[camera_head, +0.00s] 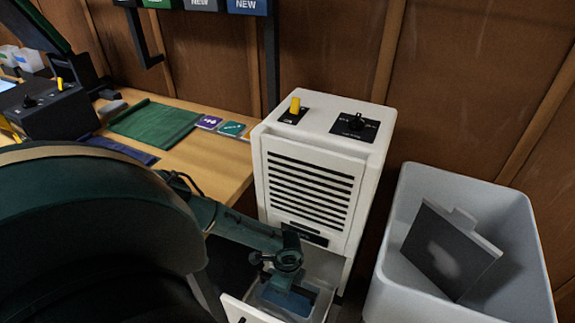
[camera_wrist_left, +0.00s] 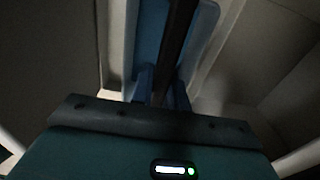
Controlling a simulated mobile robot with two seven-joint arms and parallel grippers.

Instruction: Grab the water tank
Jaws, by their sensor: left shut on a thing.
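The water tank (camera_head: 290,303) is a bluish open container in the pulled-out bottom drawer of a white dehumidifier (camera_head: 312,185). My left gripper (camera_head: 283,275) reaches down into the drawer from the left and is shut on the tank. In the left wrist view the blue tank (camera_wrist_left: 149,45) lies beyond the gripper fingers (camera_wrist_left: 162,88), with a dark bar running between them. The exact grip point is dim and partly hidden by the gripper. My right gripper is not in view.
A grey bin (camera_head: 405,295) holding a dark flat panel (camera_head: 450,250) stands right of the dehumidifier. A wooden table (camera_head: 185,165) with a green cloth (camera_head: 155,122) and small cards is at the left. My arm blocks the lower left. A wood-panelled wall stands behind.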

